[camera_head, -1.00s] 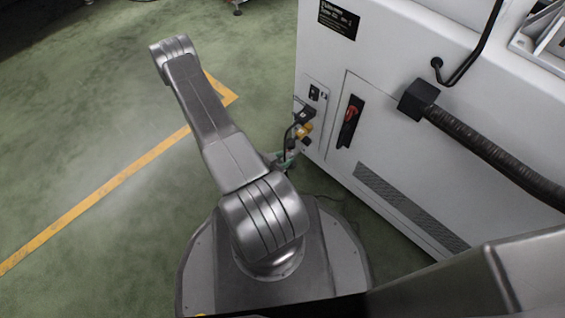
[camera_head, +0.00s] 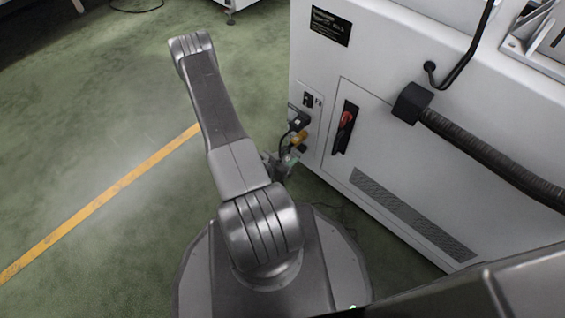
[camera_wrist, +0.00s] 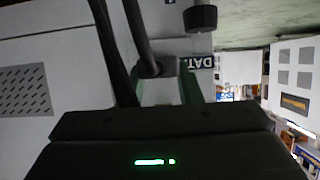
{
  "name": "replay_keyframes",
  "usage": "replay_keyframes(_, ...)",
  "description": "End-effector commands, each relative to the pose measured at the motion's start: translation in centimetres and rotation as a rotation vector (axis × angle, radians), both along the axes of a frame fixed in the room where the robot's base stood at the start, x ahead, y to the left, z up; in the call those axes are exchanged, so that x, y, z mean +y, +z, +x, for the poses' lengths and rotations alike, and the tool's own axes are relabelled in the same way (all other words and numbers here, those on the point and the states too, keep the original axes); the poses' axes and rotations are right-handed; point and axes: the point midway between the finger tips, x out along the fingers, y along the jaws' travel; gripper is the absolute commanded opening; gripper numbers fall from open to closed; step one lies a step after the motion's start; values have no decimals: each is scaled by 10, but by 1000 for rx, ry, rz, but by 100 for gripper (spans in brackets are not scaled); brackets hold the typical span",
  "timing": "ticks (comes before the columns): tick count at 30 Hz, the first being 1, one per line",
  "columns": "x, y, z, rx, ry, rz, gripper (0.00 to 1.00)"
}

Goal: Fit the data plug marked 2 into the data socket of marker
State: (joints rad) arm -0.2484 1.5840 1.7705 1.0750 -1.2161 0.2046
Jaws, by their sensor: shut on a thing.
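My gripper (camera_wrist: 163,78) shows in the wrist view with two greenish fingers shut on a plug (camera_wrist: 160,93), a pale body with a dark part at its far end. No number can be read on it. A black label with white letters reading DATA (camera_wrist: 196,62) is on the panel just beyond the right finger. The data socket itself is hidden from view by the gripper and plug. In the head view my gripper (camera_head: 284,164) is small and partly hidden behind my arm, close to the machine's connector panel (camera_head: 309,112).
A black plug (camera_head: 298,120) with a cable and a yellow connector (camera_head: 299,139) are at the panel. Dark cables (camera_wrist: 137,35) run close beside the left finger. A black round connector (camera_wrist: 200,18) stands out above the label. A red-handled switch (camera_head: 346,125) is to the right.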

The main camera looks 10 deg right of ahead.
Motion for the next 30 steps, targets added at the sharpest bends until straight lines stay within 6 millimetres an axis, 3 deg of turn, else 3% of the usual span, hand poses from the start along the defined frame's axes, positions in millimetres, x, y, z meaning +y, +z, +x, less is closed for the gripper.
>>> replay_keyframes(8,-8,0,6,0,-1,-1,6)
replay_keyframes(30,-8,0,6,1,0,-1,6)
